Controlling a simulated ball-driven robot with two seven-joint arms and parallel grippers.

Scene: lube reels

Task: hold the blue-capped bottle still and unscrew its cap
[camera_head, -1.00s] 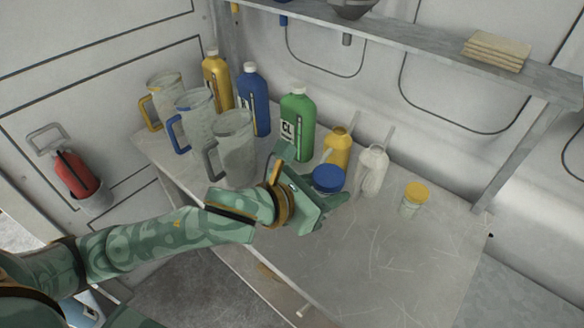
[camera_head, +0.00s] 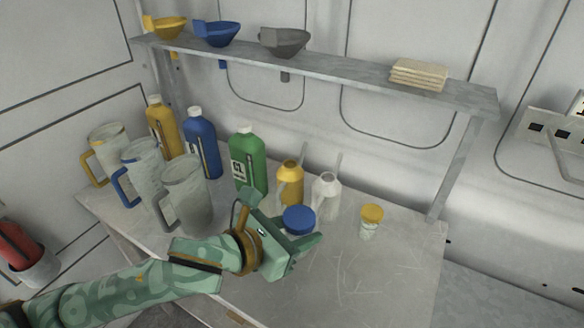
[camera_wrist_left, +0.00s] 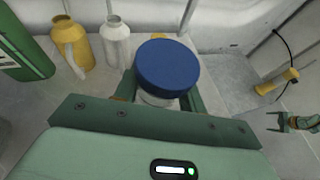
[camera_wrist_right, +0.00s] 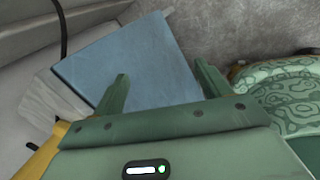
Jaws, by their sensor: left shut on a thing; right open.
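The blue-capped bottle stands on the grey table, its broad blue cap (camera_head: 299,217) on top. In the left wrist view the cap (camera_wrist_left: 167,67) hides most of the bottle, and only a strip of pale body (camera_wrist_left: 157,100) shows below it. My left gripper (camera_head: 284,224) is shut on the bottle from the near side, its fingers on either side of the body below the cap. My right gripper (camera_wrist_right: 160,78) is open and empty in its wrist view, away from the bottle. It is out of the head view.
A yellow-capped jar (camera_head: 370,222) stands right of the bottle. Yellow (camera_head: 290,186) and white (camera_head: 326,196) spouted bottles stand behind it. A green bottle (camera_head: 247,162) and several jugs are at left. The table's front right is clear. A shelf (camera_head: 330,72) with funnels hangs above the back.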

